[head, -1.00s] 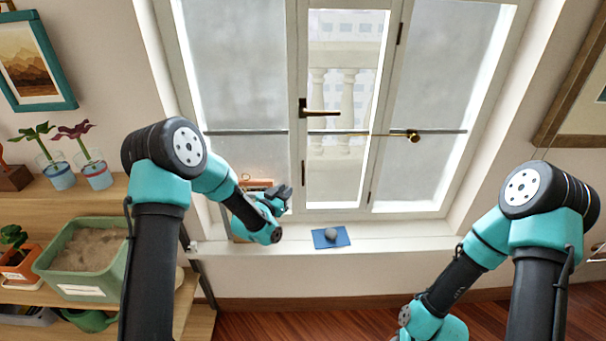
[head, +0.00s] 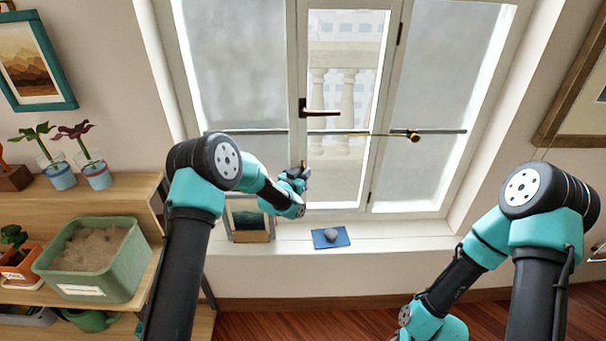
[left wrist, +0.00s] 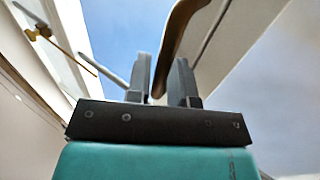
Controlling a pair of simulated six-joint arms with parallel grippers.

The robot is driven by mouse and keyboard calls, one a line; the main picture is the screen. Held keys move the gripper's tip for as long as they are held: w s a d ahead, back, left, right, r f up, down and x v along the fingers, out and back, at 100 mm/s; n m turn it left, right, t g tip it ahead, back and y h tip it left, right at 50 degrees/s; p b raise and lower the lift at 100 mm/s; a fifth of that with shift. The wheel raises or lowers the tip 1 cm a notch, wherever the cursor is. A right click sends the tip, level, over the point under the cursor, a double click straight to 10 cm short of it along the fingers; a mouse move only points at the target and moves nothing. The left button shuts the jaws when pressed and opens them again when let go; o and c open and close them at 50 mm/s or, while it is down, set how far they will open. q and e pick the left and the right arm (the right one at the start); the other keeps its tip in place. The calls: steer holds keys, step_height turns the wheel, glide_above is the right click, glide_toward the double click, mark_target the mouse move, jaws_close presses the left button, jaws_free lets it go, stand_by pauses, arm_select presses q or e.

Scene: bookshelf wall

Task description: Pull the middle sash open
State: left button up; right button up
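The middle sash (head: 302,75) looks closed, with clear glass between two frosted panes. Its dark brown lever handle (head: 318,113) is on its left stile and points right. A brass rod (head: 350,134) with a knob (head: 413,137) crosses the sash at mid-height. My left gripper (head: 304,172) is below the handle, in front of the sash's lower part. In the left wrist view its fingers (left wrist: 162,60) are apart, and the brown handle (left wrist: 178,40) shows between and above them. I cannot tell how deep it lies. My right gripper is out of view.
The sill holds a blue mat (head: 322,241) with a grey stone (head: 331,233) and a framed picture (head: 250,222) behind my left arm. Left shelves carry plants in glasses (head: 98,176) and a green sand tub (head: 135,268). The sill's right part is clear.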

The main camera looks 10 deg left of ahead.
arm_select(q)
steer(key=shift+c, duration=0.2)
jaws_close()
steer(key=shift+s+d, duration=0.1)
